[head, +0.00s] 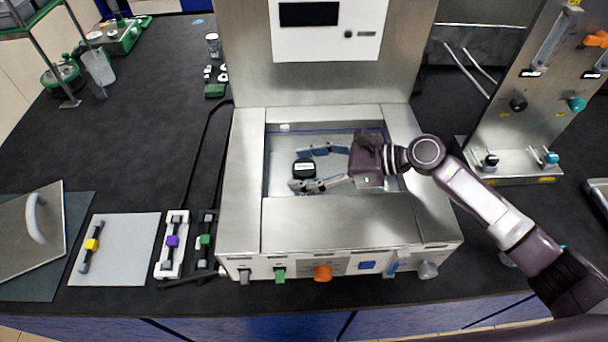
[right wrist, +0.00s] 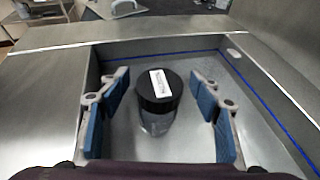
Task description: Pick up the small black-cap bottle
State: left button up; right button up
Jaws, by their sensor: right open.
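The small black-cap bottle (head: 304,168) stands upright in the sunken bay of the steel unit, with a white label on its cap. In the right wrist view the bottle (right wrist: 159,92) has a clear body below the black cap. My right gripper (head: 308,168) is open, with its two blue-padded fingers on either side of the bottle. In the right wrist view the right gripper (right wrist: 160,115) shows clear gaps between both pads and the bottle. The lower part of the bottle is partly hidden in the head view. My left gripper is not in view.
Steel walls of the sunken bay (head: 265,160) surround the bottle and my fingers. Coloured knobs (head: 322,273) line the unit's front. A flowmeter panel (head: 530,100) stands at right. A white mat (head: 110,265) with a yellow-marked tool lies at left.

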jog(key=shift+c, duration=0.5)
jog(key=shift+d, duration=0.1)
jog(key=c, duration=1.3)
jog(key=shift+r, duration=0.1)
